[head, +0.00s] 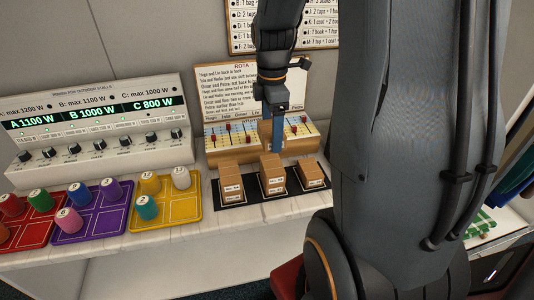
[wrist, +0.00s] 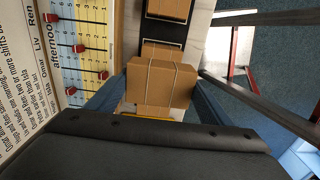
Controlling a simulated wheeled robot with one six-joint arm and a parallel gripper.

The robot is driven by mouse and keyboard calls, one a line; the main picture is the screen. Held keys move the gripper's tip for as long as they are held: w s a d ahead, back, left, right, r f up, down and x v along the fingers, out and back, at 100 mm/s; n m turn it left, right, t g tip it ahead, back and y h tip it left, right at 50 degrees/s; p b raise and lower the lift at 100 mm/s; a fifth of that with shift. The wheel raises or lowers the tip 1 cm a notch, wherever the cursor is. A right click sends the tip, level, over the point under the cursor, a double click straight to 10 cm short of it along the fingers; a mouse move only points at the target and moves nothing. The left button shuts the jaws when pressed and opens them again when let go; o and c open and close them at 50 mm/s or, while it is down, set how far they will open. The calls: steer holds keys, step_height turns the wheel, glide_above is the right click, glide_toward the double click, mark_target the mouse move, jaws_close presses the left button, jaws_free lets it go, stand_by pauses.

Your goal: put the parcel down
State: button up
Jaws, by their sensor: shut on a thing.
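My gripper (wrist: 155,98) is shut on a brown parcel (wrist: 162,83) tied with string. In the wrist view its blue fingers lie along both sides of this parcel. In the head view my gripper (head: 278,149) points down over the middle of the black mat (head: 243,195). Brown boxes show there at the left (head: 230,176), in the middle (head: 272,176) and at the right (head: 311,173). Whether the held parcel touches anything below is hidden.
The slider board (head: 224,135) and rota sheet (head: 225,90) stand close behind the mat. A yellow tray (head: 163,213) with cups lies left of it, then purple and red trays. The power panel (head: 100,160) stands behind the trays. The white counter's front edge runs close before the mat.

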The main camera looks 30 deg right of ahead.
mark_target(272, 164)
steer(key=shift+s+d+f+p, duration=0.1)
steer(key=shift+f+p, duration=0.8)
steer(key=shift+f, duration=3.35)
steer(key=shift+f, duration=0.1)
steer(key=o, duration=1.1)
